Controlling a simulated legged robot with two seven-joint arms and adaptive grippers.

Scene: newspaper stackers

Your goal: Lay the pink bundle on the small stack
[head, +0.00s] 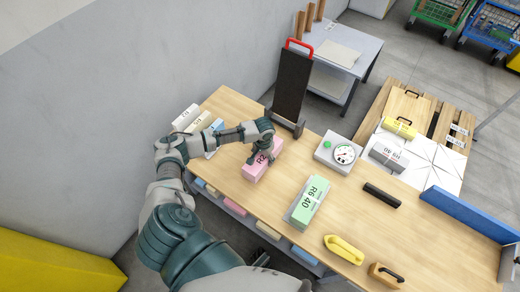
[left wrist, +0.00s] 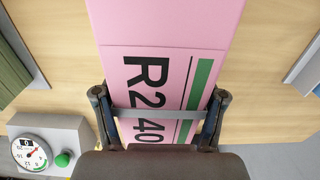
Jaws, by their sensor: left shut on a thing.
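The pink bundle (head: 256,171), marked R2 40 with a green stripe, is at the middle left of the wooden table in the head view. It fills the middle of the left wrist view (left wrist: 170,65). My left gripper (left wrist: 160,112) is shut on it from above, one finger along each long side; in the head view the gripper (head: 263,150) covers part of it. I cannot tell whether the bundle touches the table. A green bundle (head: 309,201) marked R6 40 lies to its right. Which pile is the small stack is unclear. My right gripper is not in view.
Pale bundles (head: 186,117) lie at the table's left end. A dark upright stand (head: 291,88) and a dial scale (head: 338,153) are behind. Yellow (head: 399,128) and grey bundles (head: 388,156) sit beyond.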

